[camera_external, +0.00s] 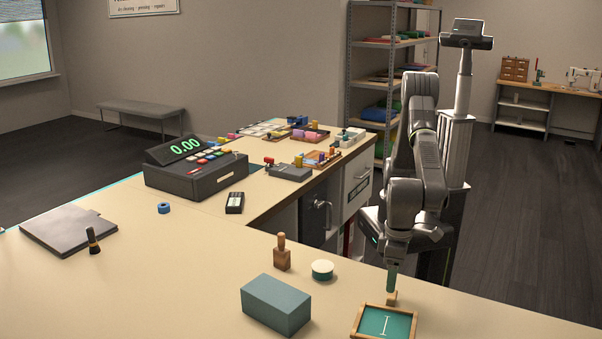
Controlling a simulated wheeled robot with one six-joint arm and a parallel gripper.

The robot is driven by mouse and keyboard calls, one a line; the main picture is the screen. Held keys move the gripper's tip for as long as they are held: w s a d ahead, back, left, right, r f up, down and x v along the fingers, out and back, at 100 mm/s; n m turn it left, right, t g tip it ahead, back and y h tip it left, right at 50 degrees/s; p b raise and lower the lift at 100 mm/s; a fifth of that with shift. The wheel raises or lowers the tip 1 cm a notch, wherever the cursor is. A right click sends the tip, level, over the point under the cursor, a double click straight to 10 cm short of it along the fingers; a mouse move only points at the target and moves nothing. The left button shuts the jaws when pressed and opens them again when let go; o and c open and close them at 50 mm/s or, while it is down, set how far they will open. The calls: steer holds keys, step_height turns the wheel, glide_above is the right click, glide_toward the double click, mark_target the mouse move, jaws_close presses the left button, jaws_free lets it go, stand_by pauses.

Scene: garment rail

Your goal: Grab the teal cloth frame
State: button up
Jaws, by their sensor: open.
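The teal cloth frame (385,323) is a light wooden border around teal cloth with a pale mark like a letter I. It lies on the counter at the bottom right, its near edge cut off by the picture. My gripper (391,262) points down above the counter, just behind the frame and apart from it. It is open, though its fingers are small and dark and hard to make out. A teal upright piece with a wooden foot (391,298) stands directly below my gripper at the frame's far edge; whether my gripper touches it I cannot tell.
A blue-grey block (276,304), a round white-topped tin (322,270) and a wooden stamp (282,253) stand left of the frame. A cash register (196,176), a card reader (235,203) and a blue ring (164,208) are farther back.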

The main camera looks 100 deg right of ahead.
mark_target(388, 315)
steer(key=shift+s+f+p, duration=0.15)
steer(key=shift+f+p, duration=0.6)
steer(key=shift+f, duration=2.15)
steer(key=c, duration=1.1)
steer(key=shift+r, duration=0.1)
steer(key=shift+c, duration=0.2)
